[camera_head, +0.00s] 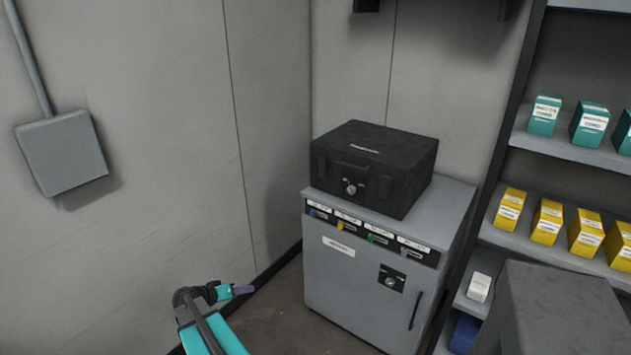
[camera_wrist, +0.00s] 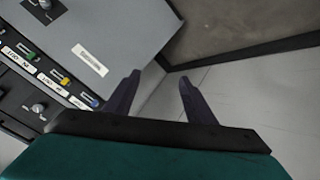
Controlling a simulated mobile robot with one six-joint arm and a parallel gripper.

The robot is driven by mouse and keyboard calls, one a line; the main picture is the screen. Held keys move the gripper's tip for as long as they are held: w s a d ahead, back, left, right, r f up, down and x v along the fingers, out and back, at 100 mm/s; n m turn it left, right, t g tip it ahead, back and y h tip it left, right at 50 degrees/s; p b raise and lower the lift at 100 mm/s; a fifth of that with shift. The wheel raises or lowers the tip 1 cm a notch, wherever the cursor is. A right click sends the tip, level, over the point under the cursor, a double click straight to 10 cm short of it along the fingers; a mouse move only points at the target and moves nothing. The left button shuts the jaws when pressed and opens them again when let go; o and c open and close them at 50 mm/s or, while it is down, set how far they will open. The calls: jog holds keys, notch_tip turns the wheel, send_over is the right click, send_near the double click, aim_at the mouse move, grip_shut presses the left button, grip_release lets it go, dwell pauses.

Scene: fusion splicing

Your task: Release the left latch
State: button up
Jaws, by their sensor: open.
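A black case (camera_head: 372,168) with a closed lid sits on top of the grey cabinet (camera_head: 362,285). A round dial (camera_head: 351,188) is at the middle of its front. A dark latch (camera_head: 321,165) shows at the left of the front, and another (camera_head: 385,186) at the right; their details are too small to tell. My gripper (camera_head: 243,290) is at the lower left in the head view, in front of and left of the cabinet, apart from the case. In the wrist view my gripper (camera_wrist: 158,85) has its two dark fingers spread with nothing between them.
The cabinet front has a row of labelled coloured keys or switches, a dial (camera_head: 390,282) and a handle (camera_head: 415,310). A shelf with teal (camera_head: 543,115) and yellow boxes (camera_head: 547,222) stands at the right. A dark grey block (camera_head: 560,310) is at lower right. Floor left of the cabinet is clear.

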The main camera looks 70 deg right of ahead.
jog(key=s+d+r+m+g+h+p, duration=0.1)
jog(key=s+d+r+m+h+p, duration=0.25)
jog(key=d+r, duration=1.4)
jog(key=m+g+h, duration=0.2)
jog(key=m+h, duration=0.2)
jog(key=m, duration=0.1)
send_near(321, 159)
jog(key=v, duration=0.6)
jog(key=shift+s+r, duration=0.1)
jog(key=shift+r, duration=0.1)
jog(key=shift+d, duration=0.1)
jog(key=p+x, duration=0.4)
jog(key=x, duration=0.7)
jog(key=shift+d, duration=0.35)
jog(key=shift+p+x, duration=0.45)
jog(key=shift+x, duration=0.55)
jog(key=shift+f, duration=0.15)
